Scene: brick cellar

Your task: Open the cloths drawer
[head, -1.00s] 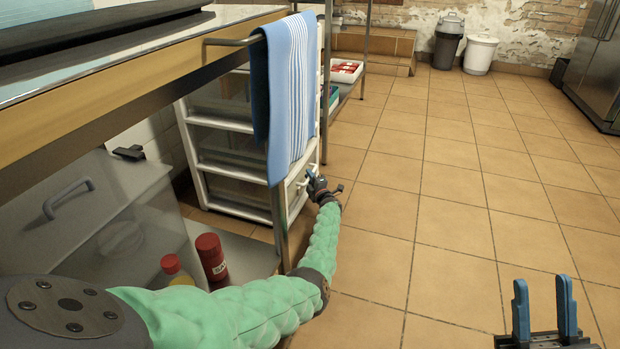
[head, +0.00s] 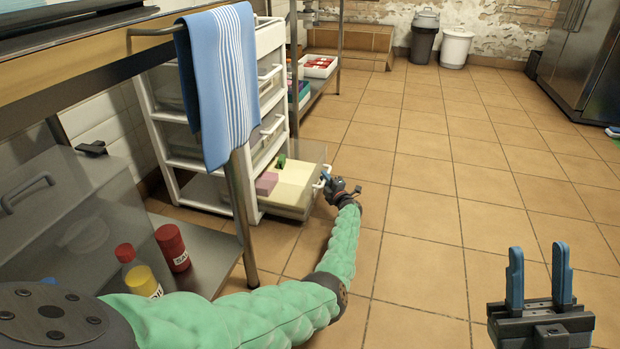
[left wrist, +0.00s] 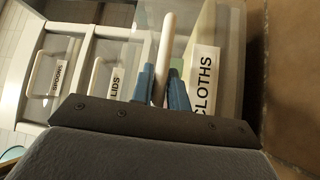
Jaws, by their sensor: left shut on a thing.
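The cloths drawer (head: 292,190) is the bottom drawer of the white drawer unit and stands pulled out to the right. Yellow, pink and green folded cloths show inside it. In the left wrist view its label (left wrist: 206,80) reads CLOTHS, and its white handle (left wrist: 166,50) runs between my fingers. My left gripper (head: 327,181) is shut on that handle, and its blue fingertips (left wrist: 161,88) show on both sides of the bar. My right gripper (head: 539,277) is open and empty at the lower right, well away from the drawer.
The drawers above, labelled SPOONS (left wrist: 57,80) and LIDS (left wrist: 116,84), are shut. A blue striped towel (head: 222,85) hangs from the table rail in front of the unit. Red and yellow bottles (head: 172,247) stand on the lower shelf.

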